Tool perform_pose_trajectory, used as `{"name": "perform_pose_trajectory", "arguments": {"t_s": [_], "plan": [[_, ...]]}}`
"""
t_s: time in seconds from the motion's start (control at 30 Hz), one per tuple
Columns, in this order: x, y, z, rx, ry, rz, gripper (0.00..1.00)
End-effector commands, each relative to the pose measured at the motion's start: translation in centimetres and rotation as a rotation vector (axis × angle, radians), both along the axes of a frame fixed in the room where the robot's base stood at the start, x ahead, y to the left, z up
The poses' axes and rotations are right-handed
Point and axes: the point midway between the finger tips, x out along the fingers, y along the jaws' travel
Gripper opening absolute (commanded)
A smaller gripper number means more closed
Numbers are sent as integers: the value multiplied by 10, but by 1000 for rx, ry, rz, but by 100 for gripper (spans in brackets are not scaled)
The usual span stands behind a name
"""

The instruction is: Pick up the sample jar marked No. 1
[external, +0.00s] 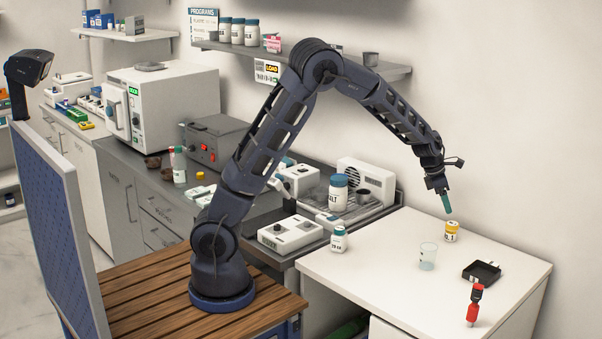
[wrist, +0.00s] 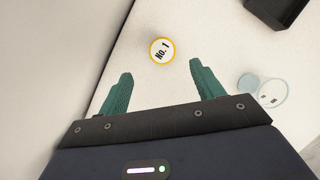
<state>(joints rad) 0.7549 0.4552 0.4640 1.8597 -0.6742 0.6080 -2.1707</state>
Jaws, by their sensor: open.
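The sample jar marked No. 1 (wrist: 162,50) shows in the wrist view as a round white lid top with a yellow rim, a little beyond my fingertips and between their lines. In the external view the jar (external: 451,232) stands upright on the white table, with a yellow top and a label. My gripper (external: 447,212) points down just above the jar and apart from it. In the wrist view its two green fingers (wrist: 158,72) are spread wide with nothing between them.
A clear beaker (external: 428,257) stands close to the jar; it also shows in the wrist view (wrist: 271,92). A black tray (external: 482,272) and a red tool (external: 473,305) are nearer the front. A wall runs along the table's back. A white jar (external: 338,240) stands at the table's left.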

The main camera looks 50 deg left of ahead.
Motion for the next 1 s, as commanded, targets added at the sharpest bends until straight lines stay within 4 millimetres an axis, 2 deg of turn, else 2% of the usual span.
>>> {"name": "perform_pose_trajectory", "arguments": {"t_s": [0.23,0.5,0.77,1.0], "plan": [[5,-7,-17,-3,5,18,66],[14,-17,-51,-1,4,16,66],[16,-20,-66,-2,5,16,66],[21,-28,-98,-1,4,16,66]]}}
